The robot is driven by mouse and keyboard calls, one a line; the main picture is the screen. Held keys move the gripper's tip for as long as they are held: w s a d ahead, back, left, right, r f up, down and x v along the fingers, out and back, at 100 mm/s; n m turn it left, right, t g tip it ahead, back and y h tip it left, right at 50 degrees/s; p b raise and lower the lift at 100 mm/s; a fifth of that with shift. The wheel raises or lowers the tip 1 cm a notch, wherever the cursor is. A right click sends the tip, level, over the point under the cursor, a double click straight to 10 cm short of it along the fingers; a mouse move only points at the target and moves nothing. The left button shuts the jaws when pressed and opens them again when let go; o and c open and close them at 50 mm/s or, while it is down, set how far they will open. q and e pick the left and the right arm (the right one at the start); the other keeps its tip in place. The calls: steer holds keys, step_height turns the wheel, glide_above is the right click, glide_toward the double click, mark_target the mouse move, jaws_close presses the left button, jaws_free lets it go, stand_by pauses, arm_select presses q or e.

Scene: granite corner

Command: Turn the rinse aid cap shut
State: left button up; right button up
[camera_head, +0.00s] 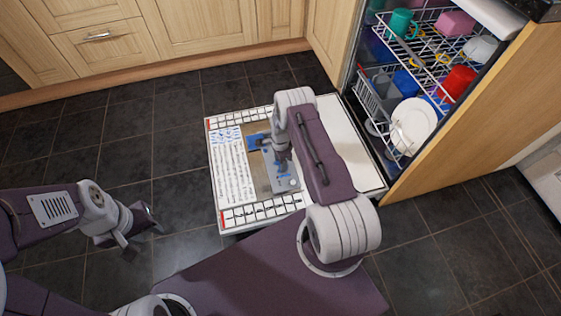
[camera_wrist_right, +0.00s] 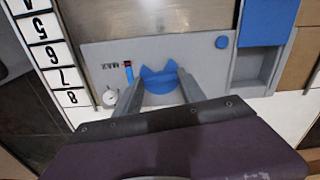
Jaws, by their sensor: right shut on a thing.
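The blue rinse aid cap (camera_wrist_right: 160,82) sits on the grey dispenser panel (camera_wrist_right: 200,52), its pointed grip showing in the right wrist view. My right gripper (camera_wrist_right: 161,90) is shut on this cap, one finger on each side. In the head view my right gripper (camera_head: 283,168) is over the dispenser panel (camera_head: 265,178) on the lowered dishwasher door (camera_head: 341,150), and hides the cap there. My left gripper (camera_head: 142,232) is open and empty, above the floor left of the door.
A blue lid (camera_wrist_right: 268,22) stands beside an open compartment (camera_wrist_right: 254,67) on the panel. A small white dial (camera_wrist_right: 110,98) is left of the cap. Racks with dishes, including a white plate (camera_head: 412,124), stand behind the door. Dark tiled floor (camera_head: 120,130) is clear on the left.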

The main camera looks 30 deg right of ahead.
steer(key=shift+m, duration=0.6)
steer(key=o, duration=1.4)
steer(key=shift+c, duration=0.2)
step_height(320, 180, up, 9)
steer(key=p, duration=0.5)
steer(key=shift+p, duration=0.4)
